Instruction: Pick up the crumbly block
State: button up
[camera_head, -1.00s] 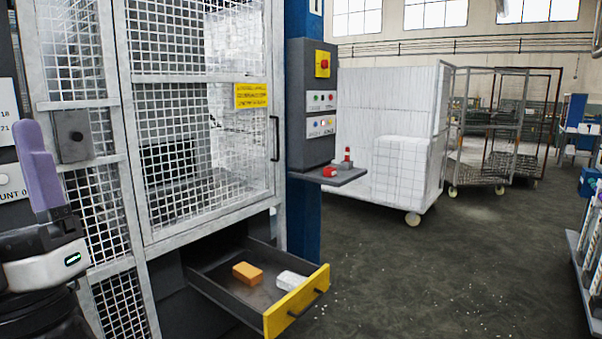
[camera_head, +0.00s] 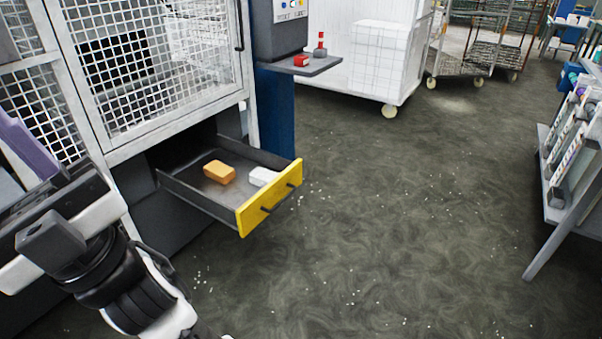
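Two small blocks lie apart in an open dark drawer (camera_head: 198,197) with a yellow front, low on the caged press. One is an orange block (camera_head: 219,172), towards the left. The other is a white block (camera_head: 263,176), close behind the yellow front. Neither block's texture shows clearly enough to tell which one is crumbly. Parts of my arm fill the lower left, to the left of and nearer than the drawer. My gripper cannot be made out in this view.
The press's mesh cage (camera_head: 150,65) rises above the drawer. A small shelf (camera_head: 300,66) with red items juts out above and right of it. A grey rack (camera_head: 570,190) stands at the far right. The floor (camera_head: 400,220) between is clear apart from white crumbs.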

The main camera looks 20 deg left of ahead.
aim_at(261, 177)
jog(key=i+j+z, duration=0.4)
jog(key=i+j, duration=0.15)
jog(key=j, duration=0.35)
jog(key=i+j, duration=0.2)
jog(key=j, duration=0.2)
jog(key=i+j, duration=0.2)
jog(key=j, duration=0.15)
jog(key=i+j+z, duration=0.1)
jog(key=j, duration=0.3)
jog(key=i+j, duration=0.5)
jog(key=j, duration=0.3)
